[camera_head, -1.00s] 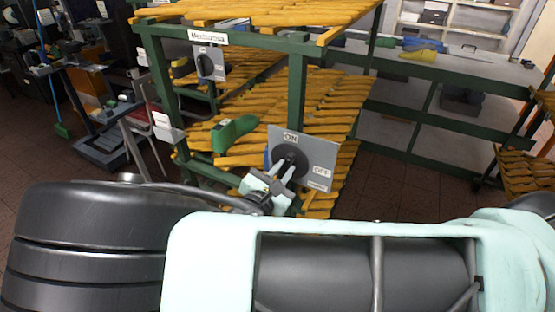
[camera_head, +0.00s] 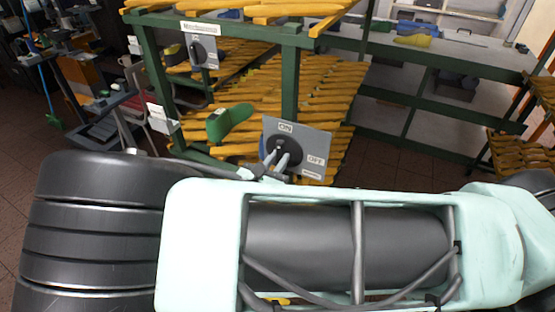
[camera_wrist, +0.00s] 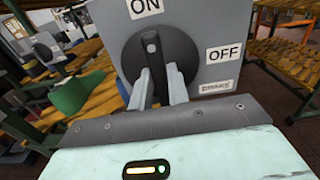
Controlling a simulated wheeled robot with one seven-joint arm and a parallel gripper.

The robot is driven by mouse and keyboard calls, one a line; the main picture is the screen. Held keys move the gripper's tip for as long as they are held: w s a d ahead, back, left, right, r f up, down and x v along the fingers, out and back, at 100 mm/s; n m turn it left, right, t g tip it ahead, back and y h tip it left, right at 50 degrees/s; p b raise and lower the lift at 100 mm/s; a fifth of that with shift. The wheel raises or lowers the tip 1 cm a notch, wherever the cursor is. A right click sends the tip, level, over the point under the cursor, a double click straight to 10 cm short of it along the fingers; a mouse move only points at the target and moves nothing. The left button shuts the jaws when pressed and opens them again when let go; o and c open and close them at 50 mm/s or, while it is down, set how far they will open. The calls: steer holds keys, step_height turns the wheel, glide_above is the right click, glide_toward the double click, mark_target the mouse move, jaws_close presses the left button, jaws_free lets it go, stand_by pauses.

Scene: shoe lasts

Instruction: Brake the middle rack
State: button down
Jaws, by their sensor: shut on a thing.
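A grey switch panel (camera_head: 310,145) with ON and OFF labels stands at the front of the wooden rack (camera_head: 310,95). My gripper (camera_wrist: 157,88) is shut on the knob's bar, one pale finger on each side. In the head view, my gripper (camera_head: 281,158) is at the panel's lower left, largely hidden by my arm.
A second switch panel (camera_head: 203,50) hangs on the rack's upper left, below a white name label. A green shoe last (camera_head: 228,122) lies left of the front panel. Green posts and rails frame the rack. A grey workbench (camera_head: 450,62) stands behind right.

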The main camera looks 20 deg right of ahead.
steer(key=shift+f, duration=0.1)
steer(key=c, duration=1.3)
jaws_free()
steer(key=shift+c, duration=0.2)
steer(key=b+v, duration=0.6)
steer(key=v, duration=1.1)
steer(key=shift+s+a+b, duration=0.15)
steer(key=shift+s+b, duration=0.1)
steer(key=shift+b, duration=0.05)
